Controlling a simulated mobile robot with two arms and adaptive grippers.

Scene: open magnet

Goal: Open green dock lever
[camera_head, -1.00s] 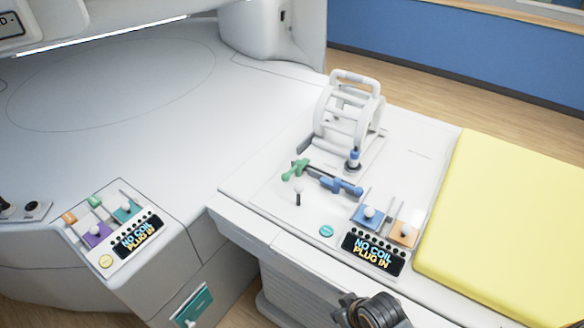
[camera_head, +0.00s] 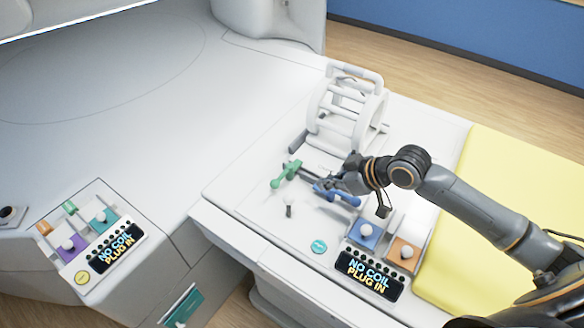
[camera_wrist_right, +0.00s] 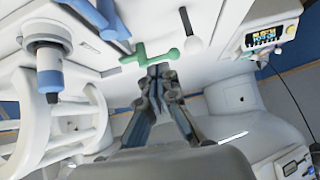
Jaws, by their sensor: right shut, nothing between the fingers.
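The green dock lever (camera_head: 286,174) lies on the white table top, left of the blue lever (camera_head: 338,193) in the head view. My right gripper (camera_head: 330,184) has come in from the right over the blue lever and partly hides it. In the right wrist view the green lever (camera_wrist_right: 150,54) lies just beyond the fingertips of my right gripper (camera_wrist_right: 158,72). The fingers are shut and hold nothing. Whether they touch the green lever I cannot tell. My left gripper is not in view.
A white frame coil (camera_head: 345,105) stands behind the levers. A small dark-stemmed knob (camera_head: 289,210) stands in front. A "NO COIL PLUG IN" display (camera_head: 369,273) and blue and orange sliders (camera_head: 404,252) sit nearer me. A yellow pad (camera_head: 500,190) lies right.

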